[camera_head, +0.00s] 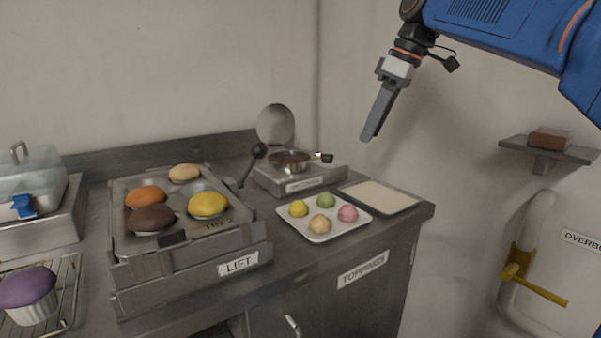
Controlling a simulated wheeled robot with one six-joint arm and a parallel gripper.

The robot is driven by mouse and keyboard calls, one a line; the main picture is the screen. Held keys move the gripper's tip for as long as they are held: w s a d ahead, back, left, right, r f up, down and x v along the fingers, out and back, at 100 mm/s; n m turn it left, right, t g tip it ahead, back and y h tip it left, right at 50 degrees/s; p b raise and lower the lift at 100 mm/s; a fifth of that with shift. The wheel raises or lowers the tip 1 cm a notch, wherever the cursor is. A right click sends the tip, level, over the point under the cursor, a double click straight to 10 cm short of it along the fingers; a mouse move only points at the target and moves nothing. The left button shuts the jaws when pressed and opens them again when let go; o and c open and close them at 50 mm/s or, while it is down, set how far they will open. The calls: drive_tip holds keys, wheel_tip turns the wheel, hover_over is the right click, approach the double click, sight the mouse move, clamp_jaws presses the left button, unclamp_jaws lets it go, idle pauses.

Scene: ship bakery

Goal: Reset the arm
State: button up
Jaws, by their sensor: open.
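My gripper (370,137) is in the air at the upper middle, right of the counter's back corner, with its fingers pointing down and slightly left. It is seen edge-on, so the gap between the fingers does not show; nothing is seen held in it. My blue arm reaches in from the upper right. The gripper is clear of the counter and of everything on it.
A muffin tin (173,184) on the lift holds several coloured buns. A wall shelf (545,149) holds a brown block (550,138).

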drive_tip(key=s+d+f+m+t+h, duration=0.1)
drive_tip(key=s+d+f+m, duration=0.3)
drive_tip(key=s+f, duration=0.5)
drive_tip(key=s+d+f+m+t+h, duration=0.1)
drive_tip(key=s+d+f+m, duration=0.3)
drive_tip(key=s+f, duration=0.5)
drive_tip(key=s+d+f+m+t+h, duration=0.1)
drive_tip(key=s+d+f+m, duration=0.3)
drive_tip(key=s+f, duration=0.5)
wheel_tip(320, 180, down, 8)
drive_tip(key=shift+s+d+r+h, duration=0.2)
drive_tip(key=shift+s+d+h, duration=0.15)
drive_tip(key=shift+d+h, duration=0.1)
